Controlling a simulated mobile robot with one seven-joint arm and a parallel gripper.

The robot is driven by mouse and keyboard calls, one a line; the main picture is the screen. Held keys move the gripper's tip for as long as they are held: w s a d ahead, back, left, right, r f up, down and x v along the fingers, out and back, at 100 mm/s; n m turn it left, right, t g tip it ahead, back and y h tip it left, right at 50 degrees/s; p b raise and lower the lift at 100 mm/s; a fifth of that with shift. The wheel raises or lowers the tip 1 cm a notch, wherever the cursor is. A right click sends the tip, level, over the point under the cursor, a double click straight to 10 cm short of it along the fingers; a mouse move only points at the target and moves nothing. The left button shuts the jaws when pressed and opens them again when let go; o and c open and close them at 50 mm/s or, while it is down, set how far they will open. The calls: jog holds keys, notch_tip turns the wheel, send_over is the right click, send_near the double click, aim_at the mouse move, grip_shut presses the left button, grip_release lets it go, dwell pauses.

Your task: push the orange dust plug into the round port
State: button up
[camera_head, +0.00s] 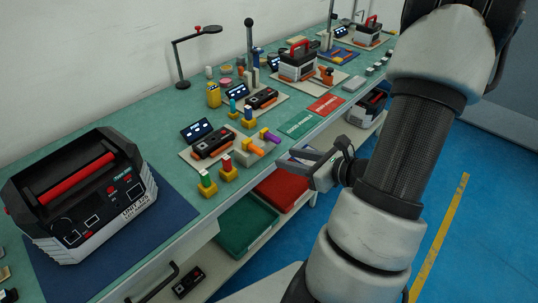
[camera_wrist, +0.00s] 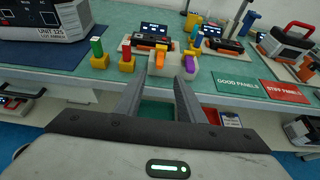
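A small orange piece, likely the orange dust plug (camera_head: 256,150), is at the bench's front edge beside a purple piece (camera_head: 270,135). In the wrist view the orange piece (camera_wrist: 161,58) stands at a pale block, just beyond my fingertips. Behind it is a black and orange panel unit (camera_head: 212,142) on a cream plate; it also shows in the wrist view (camera_wrist: 156,31). I cannot make out the round port. My gripper (camera_head: 303,160) is in front of the bench edge; in the wrist view (camera_wrist: 163,78) its fingers are apart with nothing between them.
Yellow holders with a green piece (camera_head: 205,179) and a red piece (camera_head: 227,164) stand left of the plug. A large tester (camera_head: 85,195) sits on a blue mat. Green (camera_head: 297,124) and red (camera_head: 326,104) panel mats lie right. Green (camera_head: 247,226) and red bins sit below.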

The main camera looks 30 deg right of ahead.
aim_at(262, 152)
jog(key=b+x, duration=0.1)
jog(key=x, duration=0.9)
grip_shut()
